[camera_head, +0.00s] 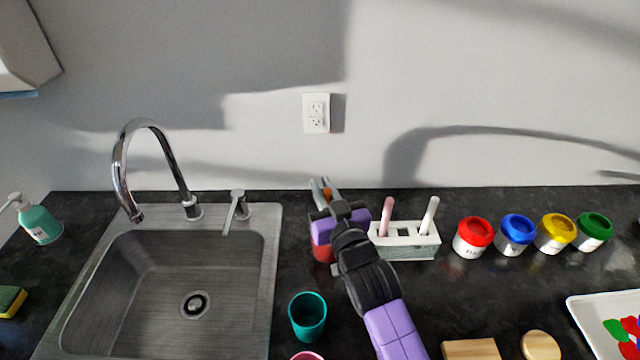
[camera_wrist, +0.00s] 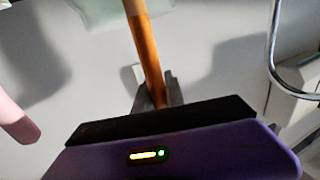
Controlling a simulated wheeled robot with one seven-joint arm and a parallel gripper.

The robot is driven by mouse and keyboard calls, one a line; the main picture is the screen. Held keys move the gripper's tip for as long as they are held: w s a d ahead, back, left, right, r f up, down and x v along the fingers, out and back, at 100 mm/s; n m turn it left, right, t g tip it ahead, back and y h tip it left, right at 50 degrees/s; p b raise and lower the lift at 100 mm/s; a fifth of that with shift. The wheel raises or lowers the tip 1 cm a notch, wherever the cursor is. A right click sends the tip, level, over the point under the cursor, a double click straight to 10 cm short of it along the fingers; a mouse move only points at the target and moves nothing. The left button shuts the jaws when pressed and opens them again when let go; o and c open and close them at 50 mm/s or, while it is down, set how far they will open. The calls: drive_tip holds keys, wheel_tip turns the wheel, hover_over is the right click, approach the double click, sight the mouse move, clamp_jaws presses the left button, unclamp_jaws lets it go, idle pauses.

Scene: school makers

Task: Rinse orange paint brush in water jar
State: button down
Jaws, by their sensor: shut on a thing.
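My gripper (camera_head: 322,190) is above the counter between the sink and the brush holder. It is shut on the orange paint brush (camera_head: 327,193), mostly hidden by the gripper in the head view. In the wrist view the brush's orange handle (camera_wrist: 146,50) runs up from between the fingers (camera_wrist: 160,92) and leaves the picture at the top. Its bristles are not seen. A reddish container (camera_head: 322,252) shows partly below and behind the gripper; I cannot tell whether it is the water jar. A pale greenish, see-through shape (camera_wrist: 108,10) shows at the wrist view's top edge.
A white brush holder (camera_head: 410,250) with a pink and a white brush stands close right of my gripper. A teal cup (camera_head: 307,318) and a pink rim (camera_head: 307,356) are in front. The sink (camera_head: 150,290) is left; several paint jars (camera_head: 515,237) stand right.

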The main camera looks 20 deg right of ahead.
drive_tip(key=shift+s+d+r, duration=0.1)
drive_tip(key=shift+d+r, duration=0.1)
drive_tip(key=shift+d, duration=0.1)
wheel_tip(320, 180, up, 14)
drive_tip(key=p, duration=1.1)
drive_tip(key=shift+f, duration=0.2)
idle(0.7)
